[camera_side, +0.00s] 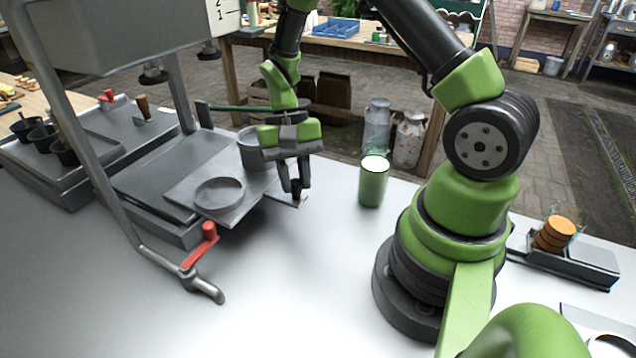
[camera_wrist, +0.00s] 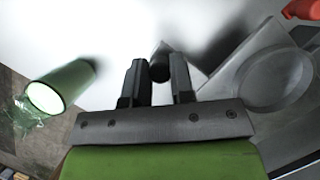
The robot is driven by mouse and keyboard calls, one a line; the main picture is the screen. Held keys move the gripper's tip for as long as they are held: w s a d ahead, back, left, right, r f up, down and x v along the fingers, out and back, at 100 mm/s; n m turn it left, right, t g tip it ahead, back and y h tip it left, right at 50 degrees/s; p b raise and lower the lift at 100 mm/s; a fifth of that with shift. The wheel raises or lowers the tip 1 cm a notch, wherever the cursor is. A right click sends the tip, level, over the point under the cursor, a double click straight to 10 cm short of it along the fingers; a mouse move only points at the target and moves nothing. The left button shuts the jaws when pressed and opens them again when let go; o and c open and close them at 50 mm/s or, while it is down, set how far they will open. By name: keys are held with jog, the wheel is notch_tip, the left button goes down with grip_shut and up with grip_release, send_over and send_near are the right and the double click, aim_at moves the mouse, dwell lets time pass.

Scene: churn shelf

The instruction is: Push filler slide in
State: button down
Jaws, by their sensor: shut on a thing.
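The filler slide (camera_side: 190,192) is a flat grey plate sticking out to the right from the filler base. It has a round recess (camera_side: 219,195) near its front edge, which also shows in the wrist view (camera_wrist: 275,80). A grey metal cylinder (camera_side: 250,155) stands towards its back, partly hidden by my gripper. My gripper (camera_side: 295,192) points down at the slide's right end. Its fingers are shut on a small dark knob (camera_wrist: 160,62) there. In the wrist view the knob sits between my fingertips (camera_wrist: 158,75).
A green cup (camera_side: 373,184) with a white top stands right of my gripper. A red-handled tap (camera_side: 207,245) is front left of the slide. A hopper (camera_side: 130,32) hangs above left. A tray with orange discs (camera_side: 555,234) is far right. The front table is clear.

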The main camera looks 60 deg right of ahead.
aim_at(257, 188)
jog(key=w, duration=0.8)
jog(key=shift+w, duration=0.3)
jog(key=c, duration=1)
grip_release()
notch_tip(257, 188, up, 10)
jog(key=shift+r, duration=0.1)
